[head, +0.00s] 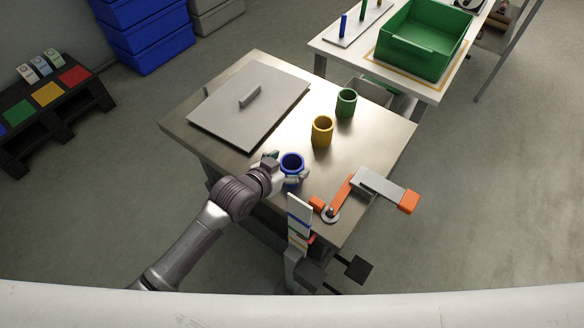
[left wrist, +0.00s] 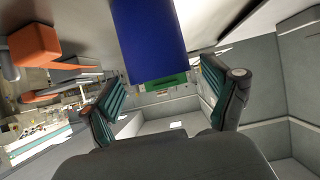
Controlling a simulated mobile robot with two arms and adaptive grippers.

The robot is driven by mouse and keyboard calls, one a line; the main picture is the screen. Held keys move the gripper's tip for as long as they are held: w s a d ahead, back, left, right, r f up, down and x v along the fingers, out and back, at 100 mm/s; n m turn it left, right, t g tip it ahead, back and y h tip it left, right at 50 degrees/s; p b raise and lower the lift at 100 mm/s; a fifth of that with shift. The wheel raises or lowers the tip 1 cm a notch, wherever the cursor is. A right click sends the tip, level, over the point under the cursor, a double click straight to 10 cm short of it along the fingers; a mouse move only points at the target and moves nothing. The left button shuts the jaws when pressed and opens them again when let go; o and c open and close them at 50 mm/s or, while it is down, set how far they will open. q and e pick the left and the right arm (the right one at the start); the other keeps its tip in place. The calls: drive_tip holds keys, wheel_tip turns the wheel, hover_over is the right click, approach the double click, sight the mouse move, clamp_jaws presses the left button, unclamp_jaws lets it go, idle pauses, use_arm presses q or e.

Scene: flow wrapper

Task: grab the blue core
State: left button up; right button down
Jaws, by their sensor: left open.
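The blue core (head: 291,162) is a short hollow cylinder standing upright on the metal table. It also shows in the left wrist view (left wrist: 150,40), at the top middle, between and beyond the two fingers. My left gripper (head: 284,171) is at the core in the head view, with a finger to its left and another at its front right. In the left wrist view my left gripper (left wrist: 165,100) is open, its green-padded fingers apart with a gap to the core. Whether a finger touches the core cannot be told. My right gripper is not in view.
A yellow core (head: 322,132) and a green core (head: 346,103) stand behind on the table. A grey lid with a handle (head: 250,105) lies to the left. An orange-ended crank (head: 375,188) and an upright colour-striped strip (head: 299,215) are close on the right and front.

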use_arm(q)
drive_tip(key=shift+x, duration=0.9)
drive_tip(key=shift+c, duration=0.3)
drive_tip(key=c, duration=1.1)
drive_tip(key=shift+c, duration=0.2)
drive_tip(key=shift+r, duration=0.1)
